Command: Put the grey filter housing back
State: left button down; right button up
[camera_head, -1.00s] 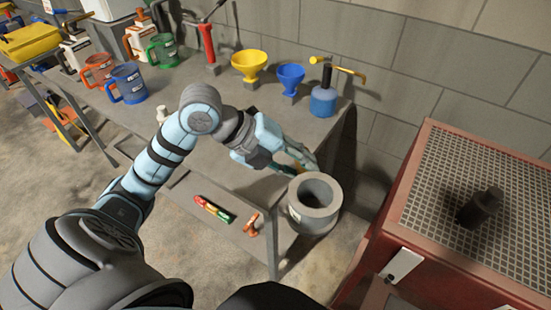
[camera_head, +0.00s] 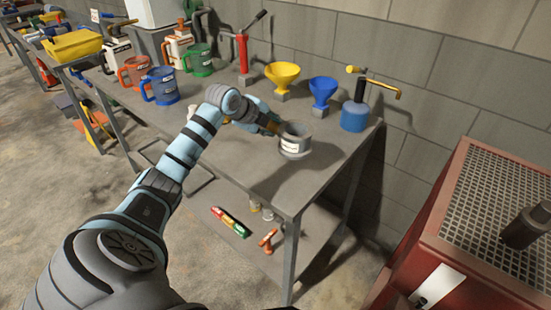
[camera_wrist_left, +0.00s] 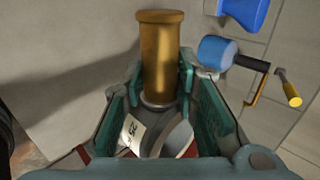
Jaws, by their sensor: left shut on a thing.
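The grey filter housing (camera_head: 296,148) is a short hollow cylinder with a white label, over the right end of the grey workbench (camera_head: 245,165) in the head view. My left gripper (camera_head: 273,126) is shut on it from its left side. In the left wrist view, the labelled grey body (camera_wrist_left: 172,142) shows between the teal fingers, with a brass cylinder (camera_wrist_left: 160,55) extending beyond it. I cannot tell whether the housing's underside touches the bench top. My right gripper is out of view.
Yellow funnel (camera_head: 283,74), blue funnel (camera_head: 322,90) and blue oil can (camera_head: 355,114) stand behind the housing. Blue jug (camera_head: 160,86) and green jug (camera_head: 198,60) are farther left. Red cabinet (camera_head: 420,250) stands at the right. The bench's front right corner is clear.

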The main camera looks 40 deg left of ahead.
pick_arm(q)
jog(key=f, duration=1)
jog(key=shift+w+b, duration=0.2)
jog(key=shift+b, duration=0.2)
jog(key=c, duration=1.3)
grip_release()
jog(key=shift+r, duration=0.1)
jog(key=shift+s+a+r, duration=0.1)
jog(key=shift+s+r, duration=0.2)
jog(key=p+v, duration=0.2)
jog(key=v, duration=0.9)
